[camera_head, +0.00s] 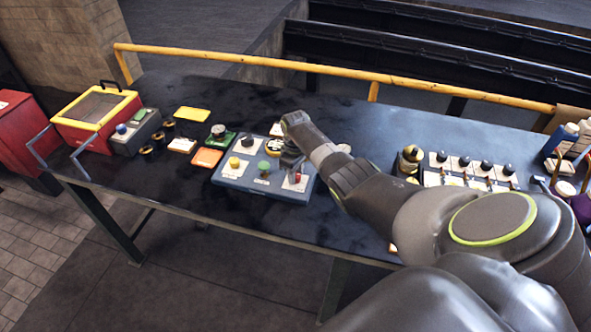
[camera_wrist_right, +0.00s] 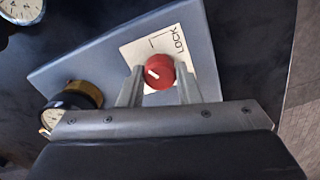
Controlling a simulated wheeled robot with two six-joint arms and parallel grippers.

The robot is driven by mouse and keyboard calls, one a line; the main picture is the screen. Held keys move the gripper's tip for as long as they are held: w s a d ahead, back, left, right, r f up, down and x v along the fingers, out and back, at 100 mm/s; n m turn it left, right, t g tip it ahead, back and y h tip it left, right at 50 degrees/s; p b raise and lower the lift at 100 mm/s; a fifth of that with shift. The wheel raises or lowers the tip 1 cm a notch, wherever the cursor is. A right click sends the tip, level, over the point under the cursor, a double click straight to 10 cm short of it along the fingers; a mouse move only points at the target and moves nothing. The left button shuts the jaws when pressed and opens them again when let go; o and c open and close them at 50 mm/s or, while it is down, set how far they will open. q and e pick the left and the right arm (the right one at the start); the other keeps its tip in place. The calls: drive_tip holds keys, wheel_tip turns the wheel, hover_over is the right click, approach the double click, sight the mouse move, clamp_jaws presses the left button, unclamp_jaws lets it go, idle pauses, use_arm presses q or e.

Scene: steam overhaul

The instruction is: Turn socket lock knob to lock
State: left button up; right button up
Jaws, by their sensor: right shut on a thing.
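The red socket lock knob (camera_wrist_right: 159,72) sits on a white label plate (camera_wrist_right: 150,48) marked "LOCK" in the wrist view. A white pointer line shows on the knob's face and does not point straight at the word. The knob also shows as a small red spot (camera_head: 298,178) at the right of the blue-grey panel (camera_head: 227,180) in the head view. My right gripper (camera_wrist_right: 160,77) has one finger on each side of the knob and is shut on it. In the head view my right gripper (camera_head: 291,161) comes down over the panel's right part. My left gripper is not in view.
A brass-rimmed gauge (camera_wrist_right: 75,98) is close to my right gripper. Yellow (camera_head: 234,162) and green (camera_head: 263,166) knobs share the panel. A yellow-framed box (camera_head: 97,108) stands at the left of the table; a row of black knobs (camera_head: 463,161) stands at the right.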

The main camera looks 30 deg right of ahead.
drive_tip(key=m+p, duration=0.1)
drive_tip(key=m, duration=0.4)
drive_tip(key=shift+r+m, duration=0.1)
drive_tip(key=shift+m, duration=0.2)
idle(0.4)
drive_tip(key=o, duration=1)
drive_tip(key=shift+c, duration=0.2)
drive_tip(key=shift+p, duration=0.3)
drive_tip(key=shift+r, duration=0.35)
wheel_tip(320, 180, up, 5)
drive_tip(key=shift+f+p, duration=0.2)
drive_tip(key=shift+p, duration=0.2)
wheel_tip(320, 180, up, 12)
drive_tip(key=b, duration=0.2)
